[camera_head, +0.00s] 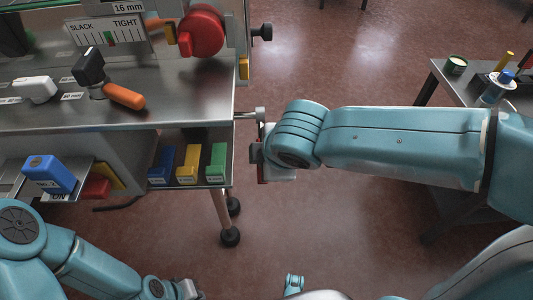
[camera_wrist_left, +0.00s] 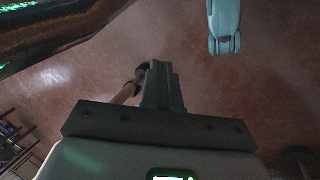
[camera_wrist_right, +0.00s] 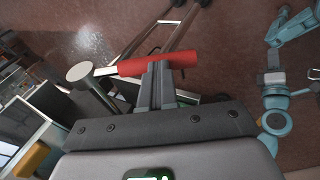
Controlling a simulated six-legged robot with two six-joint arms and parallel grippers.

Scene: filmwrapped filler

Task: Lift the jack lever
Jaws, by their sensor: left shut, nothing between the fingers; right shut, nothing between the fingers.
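A red bar (camera_wrist_right: 158,64), which looks like the jack lever's grip, shows in the right wrist view. A grey round-ended rod (camera_wrist_right: 85,72) is beside its left end. My right gripper (camera_wrist_right: 155,72) is shut and empty, its fingertips overlapping the bar's lower edge; whether they touch it I cannot tell. In the head view, my right gripper (camera_head: 262,158) is at the machine's right side, where a grey knob (camera_head: 260,113) sticks out; the bar is mostly hidden there. My left gripper (camera_wrist_left: 160,82) is shut and empty above the floor, low in the head view (camera_head: 188,290).
The machine's steel top (camera_head: 190,100) carries an orange-handled lever (camera_head: 123,96). Blue, yellow and green blocks (camera_head: 187,164) sit on the shelf below. A machine leg with a black foot (camera_head: 230,236) stands near my right gripper. A side table (camera_head: 470,85) is at right. Floor between is clear.

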